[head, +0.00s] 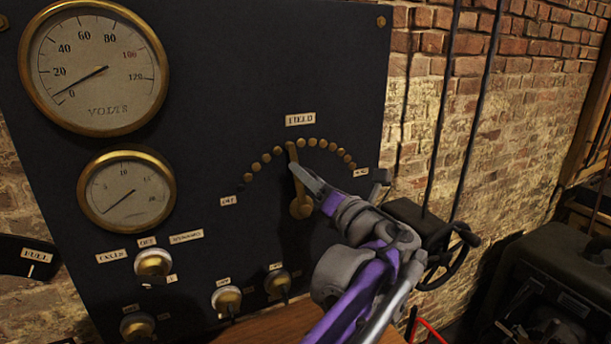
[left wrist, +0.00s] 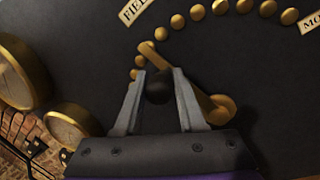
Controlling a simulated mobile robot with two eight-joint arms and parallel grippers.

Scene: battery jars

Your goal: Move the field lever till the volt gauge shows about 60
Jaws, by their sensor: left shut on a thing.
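The field lever (head: 299,190) is a brass arm on the dark panel, pivoted at its lower end. It points up, slightly left, to about the middle of an arc of brass studs under the FIELD label. My left gripper (head: 297,168) is at the lever's upper part. In the left wrist view, its fingers (left wrist: 157,80) are shut on the lever's black knob (left wrist: 158,92), with the brass arm (left wrist: 200,90) behind. The volt gauge (head: 92,85) is the large brass-rimmed dial at upper left; its needle rests near 0. My right gripper is not in view.
A smaller gauge (head: 127,190) sits below the volt gauge. Several brass switches, including one (head: 153,262), line the panel's lower part. A black handwheel (head: 452,257) stands right of the panel, by a brick wall (head: 510,120).

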